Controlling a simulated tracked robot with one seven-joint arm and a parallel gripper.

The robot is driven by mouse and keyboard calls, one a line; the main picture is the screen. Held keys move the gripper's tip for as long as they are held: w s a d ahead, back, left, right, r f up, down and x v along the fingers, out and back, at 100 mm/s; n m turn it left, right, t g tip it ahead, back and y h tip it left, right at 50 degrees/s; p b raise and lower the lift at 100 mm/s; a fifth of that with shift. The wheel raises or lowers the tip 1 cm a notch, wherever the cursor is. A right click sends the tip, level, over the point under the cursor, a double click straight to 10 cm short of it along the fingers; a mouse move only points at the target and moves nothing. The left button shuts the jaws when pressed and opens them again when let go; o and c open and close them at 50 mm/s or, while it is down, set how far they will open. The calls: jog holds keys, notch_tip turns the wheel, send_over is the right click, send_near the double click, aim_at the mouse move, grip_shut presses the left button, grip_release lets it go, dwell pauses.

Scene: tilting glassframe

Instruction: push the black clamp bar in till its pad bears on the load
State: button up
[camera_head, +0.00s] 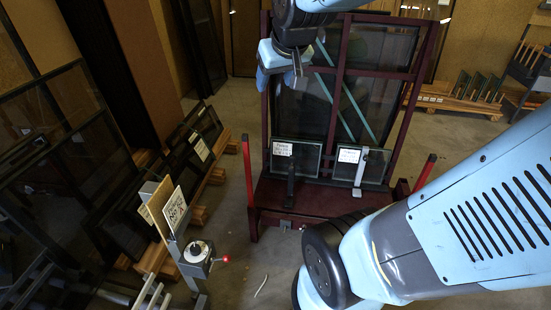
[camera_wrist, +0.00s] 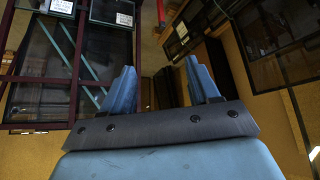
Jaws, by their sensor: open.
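The black clamp bar (camera_head: 291,181) stands upright at the foot of the dark red frame (camera_head: 335,200), in front of the left small glass pane (camera_head: 308,158). Whether its pad touches the pane is too small to tell. A grey bar (camera_head: 361,170) stands before the right small pane (camera_head: 375,174). My gripper (camera_head: 281,72) is open and empty, high at the frame's upper left, well above the black bar. In the wrist view my gripper (camera_wrist: 162,88) has its two blue fingers wide apart with nothing between them. I cannot make out the black bar there.
Red-topped posts (camera_head: 248,172) (camera_head: 425,172) flank the frame's base. A stand with a red-knobbed lever (camera_head: 198,254) is at the lower left. Dark panes on a wooden rack (camera_head: 212,178) lean at left. My arm fills the right foreground. Bare floor lies left of the frame.

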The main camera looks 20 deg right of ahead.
jog(key=w+d+f+t, duration=0.1)
jog(key=w+d+f, duration=0.2)
jog(key=w+f, duration=0.45)
jog(key=w+d+f+t+h, duration=0.15)
jog(key=w+f, duration=0.25)
jog(key=w, duration=0.7)
jog(key=w+d+f+t+y, duration=0.1)
jog(key=w+d+f+t, duration=0.3)
jog(key=w, duration=0.6)
jog(key=m+t+h, duration=0.1)
jog(key=t+h, duration=0.1)
jog(key=h, duration=0.2)
send_over(291, 170)
jog(key=s+a, duration=0.5)
notch_tip(291, 170, down, 40)
jog(key=s+f+m+t+h, duration=0.1)
jog(key=s+f+h, duration=0.1)
jog(key=s+f, duration=0.55)
jog(key=x, duration=1.3)
jog(key=shift+w, duration=0.35)
